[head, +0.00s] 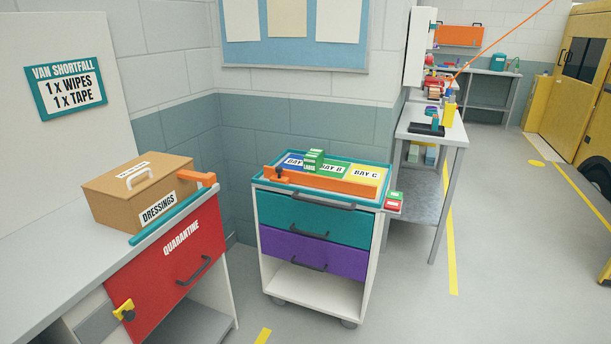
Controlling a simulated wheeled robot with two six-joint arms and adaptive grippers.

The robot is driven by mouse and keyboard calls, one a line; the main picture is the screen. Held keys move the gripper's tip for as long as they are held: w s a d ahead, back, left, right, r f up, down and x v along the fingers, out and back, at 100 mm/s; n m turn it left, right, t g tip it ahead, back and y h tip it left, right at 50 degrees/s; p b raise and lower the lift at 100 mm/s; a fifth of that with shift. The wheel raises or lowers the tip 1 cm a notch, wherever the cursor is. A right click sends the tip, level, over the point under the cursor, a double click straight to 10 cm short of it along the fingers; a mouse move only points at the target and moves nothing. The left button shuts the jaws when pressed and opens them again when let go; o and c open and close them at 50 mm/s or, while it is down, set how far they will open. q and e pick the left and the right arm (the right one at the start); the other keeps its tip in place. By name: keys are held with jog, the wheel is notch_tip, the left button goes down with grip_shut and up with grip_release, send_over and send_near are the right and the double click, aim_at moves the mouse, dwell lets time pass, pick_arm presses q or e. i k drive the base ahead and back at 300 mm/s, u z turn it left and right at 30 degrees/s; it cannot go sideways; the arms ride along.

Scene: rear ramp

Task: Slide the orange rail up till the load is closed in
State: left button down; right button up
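The orange rail (335,185) runs along the front side of the tray on top of the trolley, low in front of the bays. A dark knob (281,176) is on an upright orange piece near its left end. Behind the rail are a blue bay marked A (292,160), a green bay marked B (331,170) and a yellow bay marked C (366,176). A stack of green boxes (314,160) stands around the line between the blue and green bays and hides part of their labels. Neither of my grippers is in view.
The trolley (316,221) has teal and purple drawers. Small green and red boxes (395,201) sit at its right side. At left, a counter holds a cardboard dressings box (140,190) above a red quarantine drawer (174,265). The floor at right (510,260) is clear.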

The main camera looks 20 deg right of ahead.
aim_at(280, 174)
jog(key=z, duration=0.5)
jog(key=k, duration=0.55)
jog(key=z, duration=0.65)
jog(key=i, duration=1.65)
jog(key=u, duration=1.35)
jog(key=i, duration=0.65)
jog(key=u, duration=0.8)
